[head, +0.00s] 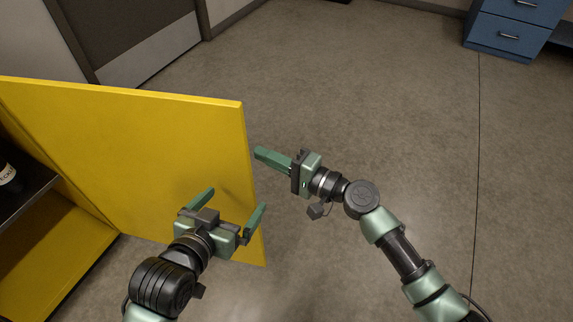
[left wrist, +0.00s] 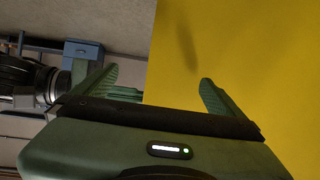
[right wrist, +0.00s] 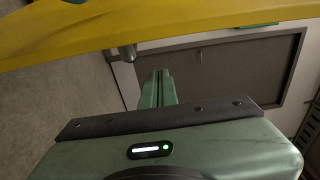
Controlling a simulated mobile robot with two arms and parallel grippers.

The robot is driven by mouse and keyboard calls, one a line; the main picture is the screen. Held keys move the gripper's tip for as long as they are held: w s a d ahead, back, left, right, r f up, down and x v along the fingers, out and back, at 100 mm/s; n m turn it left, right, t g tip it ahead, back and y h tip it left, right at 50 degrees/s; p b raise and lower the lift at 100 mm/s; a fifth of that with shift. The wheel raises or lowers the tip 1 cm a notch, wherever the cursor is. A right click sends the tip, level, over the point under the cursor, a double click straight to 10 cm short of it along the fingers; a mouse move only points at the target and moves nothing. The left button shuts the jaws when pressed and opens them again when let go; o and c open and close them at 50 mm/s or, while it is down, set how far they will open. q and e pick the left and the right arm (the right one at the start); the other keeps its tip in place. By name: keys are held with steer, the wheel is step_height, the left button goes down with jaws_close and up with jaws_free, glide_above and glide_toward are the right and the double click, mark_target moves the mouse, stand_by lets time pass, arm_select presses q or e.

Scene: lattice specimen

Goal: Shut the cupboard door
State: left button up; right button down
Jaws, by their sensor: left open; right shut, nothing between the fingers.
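The yellow cupboard door (head: 150,150) stands open, swung out from the cupboard (head: 65,255) at the left. My left gripper (head: 235,199) is open and empty, on the near side of the door close to its free edge, fingers toward the panel. In the left wrist view the door panel (left wrist: 250,60) fills the right half beyond the fingers; I cannot tell whether they touch it. My right gripper (head: 258,152) is shut and empty, just right of the door's free edge, pointing left. In the right wrist view the door edge (right wrist: 200,27) crosses above its fingers (right wrist: 160,85).
A dark bottle (head: 8,180) stands on the cupboard shelf (head: 25,195) at the left. A blue drawer unit (head: 508,30) is at the far right. A grey room door (head: 130,35) is at the back left. The floor (head: 380,100) between is clear.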

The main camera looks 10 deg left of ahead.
arm_select(q)
steer(key=s+f+g, duration=0.1)
steer(key=s+a+f+g, duration=0.1)
steer(key=f, duration=0.1)
steer(key=shift+s+a+f+y+p, duration=0.1)
steer(key=shift+s+f+y+p, duration=0.05)
steer(key=shift+s+y+p, duration=0.2)
arm_select(e)
steer(key=s, duration=0.4)
